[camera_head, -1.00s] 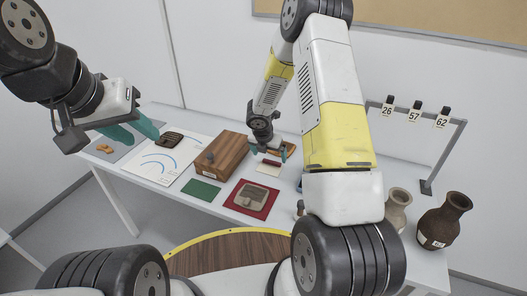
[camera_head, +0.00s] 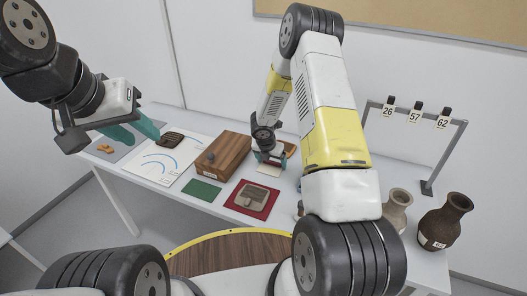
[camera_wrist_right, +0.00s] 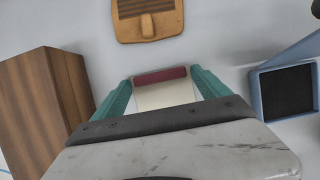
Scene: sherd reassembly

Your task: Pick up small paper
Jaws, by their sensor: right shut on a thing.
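The small paper (camera_wrist_right: 165,95) is a cream sheet with a dark red bar along its far edge. In the right wrist view it lies between the two teal fingers of my right gripper (camera_wrist_right: 162,78), which are shut on it at the sides of the red bar. In the head view the paper (camera_head: 267,169) shows as a pale patch on the table under my right gripper (camera_head: 270,160), which hides the bar. My left gripper (camera_head: 146,140) is open and empty, above the left part of the table.
A wooden box (camera_head: 222,157) stands close left of my right gripper. A brown wooden brush-like tool (camera_wrist_right: 148,24) lies beyond it, and a blue tray (camera_wrist_right: 262,98) is to the right.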

